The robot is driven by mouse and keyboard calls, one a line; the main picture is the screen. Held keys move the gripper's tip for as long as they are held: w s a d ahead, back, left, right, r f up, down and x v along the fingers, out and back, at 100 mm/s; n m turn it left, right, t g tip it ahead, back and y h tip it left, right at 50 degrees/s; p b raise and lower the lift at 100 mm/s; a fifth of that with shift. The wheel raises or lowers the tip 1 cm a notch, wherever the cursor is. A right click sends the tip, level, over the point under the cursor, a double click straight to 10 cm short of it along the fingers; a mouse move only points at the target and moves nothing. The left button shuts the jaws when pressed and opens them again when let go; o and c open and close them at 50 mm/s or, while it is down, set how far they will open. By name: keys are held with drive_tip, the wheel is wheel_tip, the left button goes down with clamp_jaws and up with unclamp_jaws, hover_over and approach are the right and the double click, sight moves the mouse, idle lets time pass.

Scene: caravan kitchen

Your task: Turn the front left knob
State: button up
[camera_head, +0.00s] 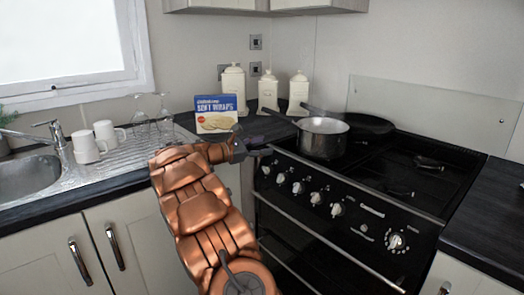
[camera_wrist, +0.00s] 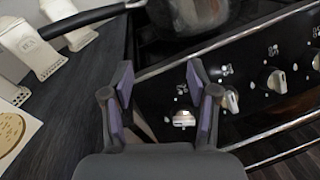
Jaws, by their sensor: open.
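The black stove's front panel (camera_head: 350,215) carries a row of light metallic knobs. The leftmost knob (camera_head: 266,169) sits near the panel's left end. In the wrist view this knob (camera_wrist: 183,119) appears between my fingers, nearer the right finger. My gripper (camera_head: 250,148) is at the stove's left front corner, above and left of the knob. In the wrist view my gripper (camera_wrist: 160,82) is open, its purple-padded fingers apart with nothing held. I cannot tell whether a finger touches the knob. A second knob (camera_wrist: 230,100) is just right of the right finger.
A pot (camera_head: 322,138) with a long handle stands on the stove's left side, its handle pointing left near my gripper. A blue box (camera_head: 215,113) and white canisters (camera_head: 268,92) stand behind on the dark counter. A metal rail (camera_head: 320,240) runs below the knobs.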

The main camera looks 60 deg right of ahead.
drive_tip(key=s+t+y+p, duration=0.1)
drive_tip(key=t+p, duration=0.1)
drive_tip(key=p, duration=0.1)
drive_tip(key=n+t+y+p, duration=0.2)
drive_tip(key=t+y+p, duration=0.25)
drive_tip(key=p, duration=0.25)
approach(264, 170)
drive_tip(key=d, duration=0.2)
drive_tip(key=shift+y, duration=0.25)
drive_tip(key=shift+a+f+x, duration=0.15)
drive_tip(key=shift+x, duration=1.8)
drive_tip(key=shift+a+f+x, duration=0.1)
drive_tip(key=shift+f+x, duration=0.05)
drive_tip(key=shift+x, duration=1.85)
drive_tip(key=shift+c, duration=0.2)
